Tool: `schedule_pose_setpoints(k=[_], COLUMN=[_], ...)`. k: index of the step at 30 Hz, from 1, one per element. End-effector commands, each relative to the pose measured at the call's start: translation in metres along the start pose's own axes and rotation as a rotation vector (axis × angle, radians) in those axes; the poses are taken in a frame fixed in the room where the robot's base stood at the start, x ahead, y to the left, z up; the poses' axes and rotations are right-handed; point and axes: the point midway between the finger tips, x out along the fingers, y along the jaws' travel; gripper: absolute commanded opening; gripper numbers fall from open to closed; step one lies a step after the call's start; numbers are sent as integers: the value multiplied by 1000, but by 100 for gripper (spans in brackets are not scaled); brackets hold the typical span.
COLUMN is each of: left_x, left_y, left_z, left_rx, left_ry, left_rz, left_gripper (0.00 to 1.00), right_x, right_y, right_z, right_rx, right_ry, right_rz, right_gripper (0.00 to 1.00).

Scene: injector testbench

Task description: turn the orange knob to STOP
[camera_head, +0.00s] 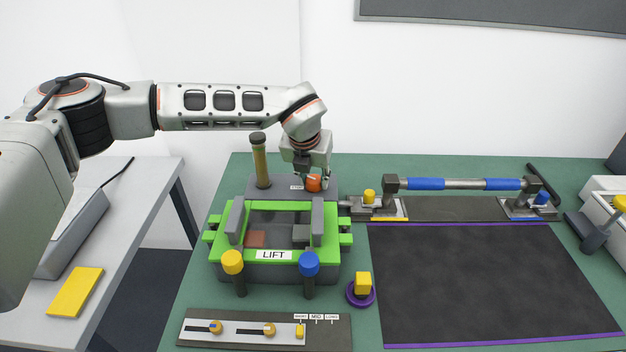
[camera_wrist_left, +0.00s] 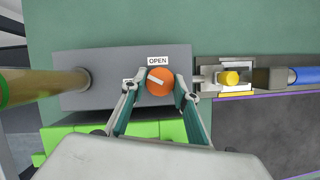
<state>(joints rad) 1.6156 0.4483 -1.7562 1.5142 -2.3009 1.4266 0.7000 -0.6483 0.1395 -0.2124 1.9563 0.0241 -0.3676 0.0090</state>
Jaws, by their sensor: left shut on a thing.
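The orange knob (camera_head: 314,183) sits on top of a grey block (camera_head: 280,186) behind the green LIFT fixture. In the left wrist view the knob (camera_wrist_left: 159,82) is round, with a white pointer line slanting toward its upper left. An OPEN label (camera_wrist_left: 158,60) stands just above it, and a small label (camera_wrist_left: 127,82) to its left is partly covered by a finger. My left gripper (camera_head: 312,176) reaches down from above. In the left wrist view its two fingers (camera_wrist_left: 158,88) are on either side of the knob, shut on it. My right gripper is not in view.
A tall brown handle (camera_head: 260,162) rises left of the knob. The green LIFT fixture (camera_head: 274,255) stands in front. A blue-sleeved bar (camera_head: 455,184) lies to the right on clamps. The dark mat (camera_head: 490,280) is clear.

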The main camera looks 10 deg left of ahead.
Motion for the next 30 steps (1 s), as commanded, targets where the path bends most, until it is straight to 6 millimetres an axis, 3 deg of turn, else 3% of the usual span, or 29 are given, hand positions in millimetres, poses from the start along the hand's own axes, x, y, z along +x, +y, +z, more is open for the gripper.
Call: schedule_pose_setpoints(k=[15, 30], left_x=[0, -1], left_y=[-3, -3], left_z=[1, 2], left_rx=[-375, -487], left_ry=[0, 0], left_rz=[154, 200], left_gripper=[8, 8], right_x=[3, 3], right_y=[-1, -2], right_z=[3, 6], right_rx=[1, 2], right_ry=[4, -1], right_rz=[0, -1], right_gripper=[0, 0])
